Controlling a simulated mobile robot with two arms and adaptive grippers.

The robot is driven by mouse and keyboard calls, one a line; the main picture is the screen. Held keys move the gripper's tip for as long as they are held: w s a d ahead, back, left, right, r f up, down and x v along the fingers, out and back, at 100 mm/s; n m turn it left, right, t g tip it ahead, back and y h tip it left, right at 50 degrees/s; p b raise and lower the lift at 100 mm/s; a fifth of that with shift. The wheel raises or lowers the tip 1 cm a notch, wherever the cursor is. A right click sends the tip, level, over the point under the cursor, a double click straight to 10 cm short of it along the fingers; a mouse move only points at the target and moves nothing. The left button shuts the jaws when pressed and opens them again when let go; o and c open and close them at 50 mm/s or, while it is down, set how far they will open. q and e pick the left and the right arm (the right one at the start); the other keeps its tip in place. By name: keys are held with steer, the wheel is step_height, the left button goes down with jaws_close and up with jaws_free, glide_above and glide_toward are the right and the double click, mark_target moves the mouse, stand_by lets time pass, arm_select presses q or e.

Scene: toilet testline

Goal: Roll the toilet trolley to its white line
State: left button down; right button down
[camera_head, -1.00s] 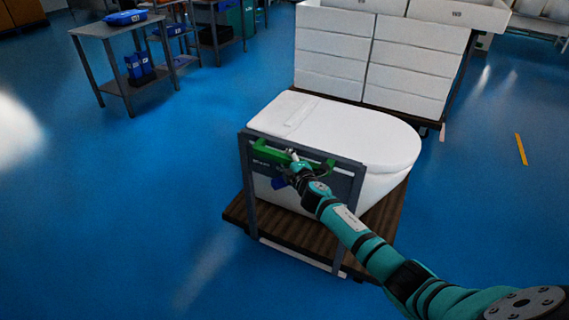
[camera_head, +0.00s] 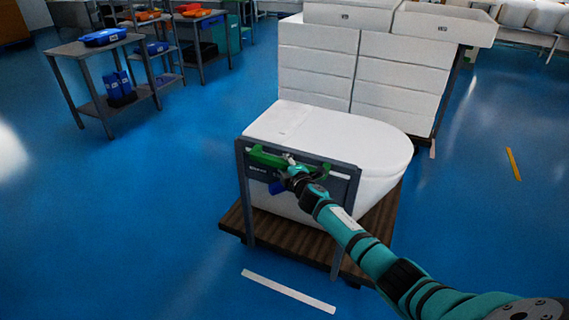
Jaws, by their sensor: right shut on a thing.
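The toilet trolley (camera_head: 228,221) has a brown wooden deck and a grey upright frame, and it bears a white toilet (camera_head: 350,137). A green handle (camera_head: 262,156) is on the frame's near panel. My right gripper (camera_head: 285,170) is shut at the green handle; my arm partly hides the contact. A white line (camera_head: 288,291) lies on the blue floor on the near side of the trolley, with a strip of floor between it and the deck. My left gripper is not in view.
Stacked white boxes (camera_head: 318,68) stand close behind the toilet. A grey table (camera_head: 68,49) with a blue tray stands at the upper left. A yellow floor mark (camera_head: 513,164) is at the right. The blue floor is clear at the left and front.

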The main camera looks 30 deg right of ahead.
steer(key=shift+w+a+r, duration=0.15)
steer(key=shift+a+r, duration=0.1)
steer(key=shift+r, duration=0.15)
steer(key=c, duration=1.2)
jaws_free()
steer(key=shift+s+d, duration=0.2)
steer(key=shift+s, duration=0.05)
steer(key=shift+o, duration=0.6)
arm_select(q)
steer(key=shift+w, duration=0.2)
arm_select(e)
steer(key=shift+f, duration=0.1)
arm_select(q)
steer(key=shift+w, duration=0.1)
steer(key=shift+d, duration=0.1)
arm_select(e)
steer(key=v, duration=1.2)
steer(key=shift+f, duration=0.15)
